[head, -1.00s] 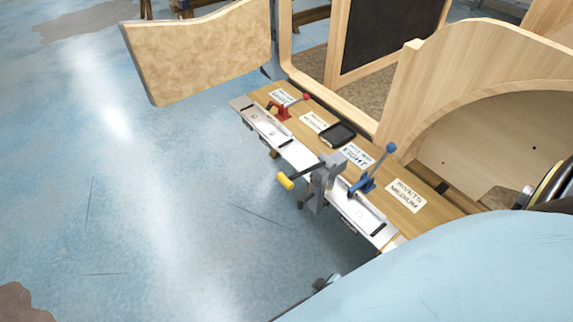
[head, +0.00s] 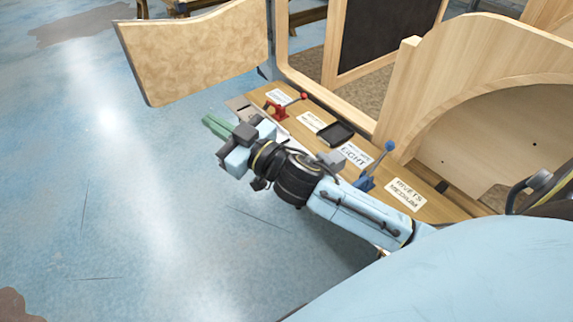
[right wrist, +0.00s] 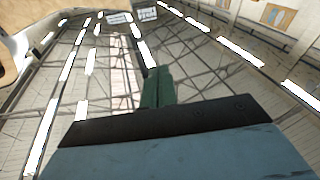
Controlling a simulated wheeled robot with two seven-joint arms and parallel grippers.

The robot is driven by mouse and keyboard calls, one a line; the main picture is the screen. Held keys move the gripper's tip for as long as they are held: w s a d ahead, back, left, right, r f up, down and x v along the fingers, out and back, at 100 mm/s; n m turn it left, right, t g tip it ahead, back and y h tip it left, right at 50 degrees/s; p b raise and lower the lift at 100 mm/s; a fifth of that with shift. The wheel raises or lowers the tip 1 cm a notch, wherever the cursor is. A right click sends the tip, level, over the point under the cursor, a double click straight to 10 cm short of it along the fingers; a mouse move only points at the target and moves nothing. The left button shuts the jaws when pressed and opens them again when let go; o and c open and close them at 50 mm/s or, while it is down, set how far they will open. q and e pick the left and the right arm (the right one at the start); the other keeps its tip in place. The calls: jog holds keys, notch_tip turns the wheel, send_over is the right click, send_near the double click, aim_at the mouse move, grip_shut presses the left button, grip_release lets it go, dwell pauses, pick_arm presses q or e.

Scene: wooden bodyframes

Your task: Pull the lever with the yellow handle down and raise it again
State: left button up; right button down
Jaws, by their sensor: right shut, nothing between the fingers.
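My right gripper (head: 212,125) has green fingers that are shut and empty. It is held over the floor, left of the workbench, and points to the left. Its green fingers also show in the right wrist view (right wrist: 158,88), against the ceiling. The lever's yellow handle is hidden behind my right arm. Only a grey block (head: 330,157), apparently the top of the lever's mount, shows above the arm. My left gripper is not in view.
The blue floor to the left is clear.

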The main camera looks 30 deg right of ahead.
jog(key=s+a+r+n+g+y, duration=0.4)
jog(key=a+r+n+g+y, duration=0.5)
jog(key=n+y, duration=0.35)
jog(key=s+d+f+n+g+h, duration=0.4)
jog(key=d+f+n+g+h, duration=0.15)
jog(key=d+g+h, duration=0.35)
jog(key=d+f+m+h, duration=0.2)
jog(key=d+m+h, duration=0.45)
jog(key=d, duration=0.75)
jog(key=shift+n+g+h, duration=0.3)
jog(key=shift+n+h, duration=0.3)
jog(key=shift+n, duration=0.05)
jog(key=x, duration=0.6)
jog(key=b+x, duration=0.1)
jog(key=x, duration=0.6)
jog(key=shift+w, duration=0.2)
